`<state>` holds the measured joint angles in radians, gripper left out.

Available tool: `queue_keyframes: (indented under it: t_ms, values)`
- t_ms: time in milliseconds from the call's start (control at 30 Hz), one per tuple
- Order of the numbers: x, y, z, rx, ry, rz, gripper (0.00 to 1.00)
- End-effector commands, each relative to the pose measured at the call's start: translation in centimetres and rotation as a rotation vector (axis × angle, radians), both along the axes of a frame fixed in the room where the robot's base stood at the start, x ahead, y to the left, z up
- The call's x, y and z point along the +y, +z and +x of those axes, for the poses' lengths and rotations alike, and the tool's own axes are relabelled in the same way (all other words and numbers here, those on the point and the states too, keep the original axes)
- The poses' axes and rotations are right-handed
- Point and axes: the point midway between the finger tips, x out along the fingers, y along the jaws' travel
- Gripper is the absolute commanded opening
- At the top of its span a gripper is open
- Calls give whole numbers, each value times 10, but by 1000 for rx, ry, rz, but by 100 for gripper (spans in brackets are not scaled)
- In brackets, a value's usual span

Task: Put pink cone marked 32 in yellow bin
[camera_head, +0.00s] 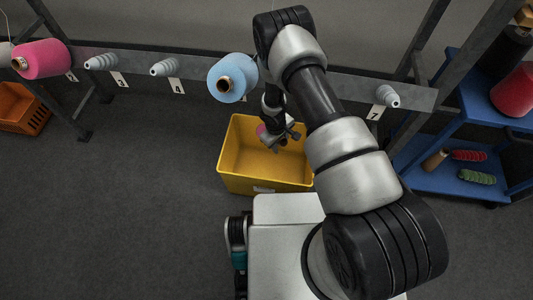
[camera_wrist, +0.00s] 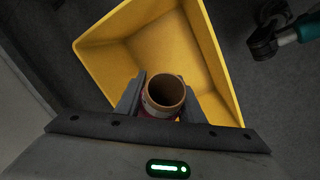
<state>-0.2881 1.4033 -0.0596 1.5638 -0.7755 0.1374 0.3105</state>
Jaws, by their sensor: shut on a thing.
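My gripper (camera_head: 279,139) is shut on a cone and holds it over the yellow bin (camera_head: 235,172). In the head view only a small pink patch of the held cone (camera_head: 262,130) shows behind the gripper. In the wrist view the gripper (camera_wrist: 160,98) has a finger on each side of the cone's brown tube end (camera_wrist: 165,90), with a little reddish pink below it. The mark on the cone cannot be read. The yellow bin also shows in the wrist view (camera_wrist: 105,60), its inside empty where visible. How high the cone is over the bin floor is hard to tell.
A grey rail behind the bin carries a blue cone (camera_head: 232,78), a pink cone (camera_head: 41,59) and several bare pegs. An orange crate (camera_head: 22,108) stands far left. A blue shelf cart (camera_head: 440,182) with a red cone (camera_head: 514,95) stands right. The floor left of the bin is clear.

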Motion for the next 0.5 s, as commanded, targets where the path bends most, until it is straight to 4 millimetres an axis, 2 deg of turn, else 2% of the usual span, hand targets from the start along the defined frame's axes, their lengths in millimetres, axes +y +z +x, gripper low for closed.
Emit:
queue_keyframes:
  t_ms: [167, 500]
  values:
    - [0, -11, -1, 1, 0, -1, 4]
    - [0, -50, 0, 1, 0, -1, 4]
